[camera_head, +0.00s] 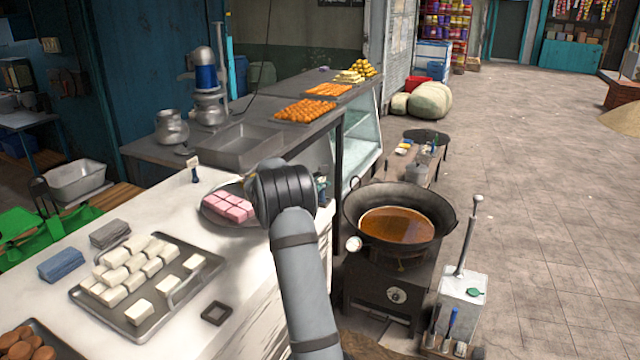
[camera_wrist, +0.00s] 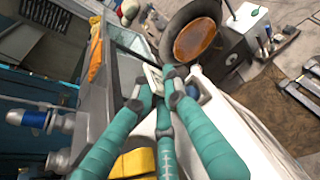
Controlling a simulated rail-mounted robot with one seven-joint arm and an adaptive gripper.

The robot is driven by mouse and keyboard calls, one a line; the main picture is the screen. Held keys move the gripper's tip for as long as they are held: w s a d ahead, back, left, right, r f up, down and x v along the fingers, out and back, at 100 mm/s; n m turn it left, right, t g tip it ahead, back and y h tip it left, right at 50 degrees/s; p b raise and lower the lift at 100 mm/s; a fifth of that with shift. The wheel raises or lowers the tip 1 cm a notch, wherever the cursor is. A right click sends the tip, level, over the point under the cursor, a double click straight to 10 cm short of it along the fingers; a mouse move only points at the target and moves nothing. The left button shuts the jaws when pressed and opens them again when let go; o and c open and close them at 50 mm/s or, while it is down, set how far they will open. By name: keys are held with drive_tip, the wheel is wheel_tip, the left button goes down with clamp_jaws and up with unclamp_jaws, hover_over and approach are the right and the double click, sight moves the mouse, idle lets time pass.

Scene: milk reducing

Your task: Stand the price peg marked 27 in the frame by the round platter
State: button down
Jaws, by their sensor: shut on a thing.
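My gripper (camera_wrist: 160,92) has its teal fingers shut on a small peg with a pale card (camera_wrist: 153,77) in the wrist view. Its number is not readable. In the head view my dark wrist hides most of the gripper; a little shows at its right, over the counter's far edge. The round platter (camera_head: 206,212) with pink sweets lies on the white counter, left of my wrist and partly hidden by it. Another peg (camera_head: 194,172) with a white card stands behind the platter. A small dark square frame (camera_head: 216,313) lies at the counter's front, well away from the platter.
A tray (camera_head: 185,297) of white blocks and folded cloths (camera_head: 62,265) lie on the counter's left. A wok of oil (camera_head: 398,225) sits on a stove right of my arm. A glass display case (camera_head: 358,130) and an empty metal pan (camera_head: 235,147) stand behind.

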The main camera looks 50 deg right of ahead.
drive_tip(key=shift+f+b, duration=0.15)
drive_tip(key=shift+b, duration=0.15)
idle(0.5)
drive_tip(key=c, duration=1.7)
unclamp_jaws()
drive_tip(key=v, duration=1.2)
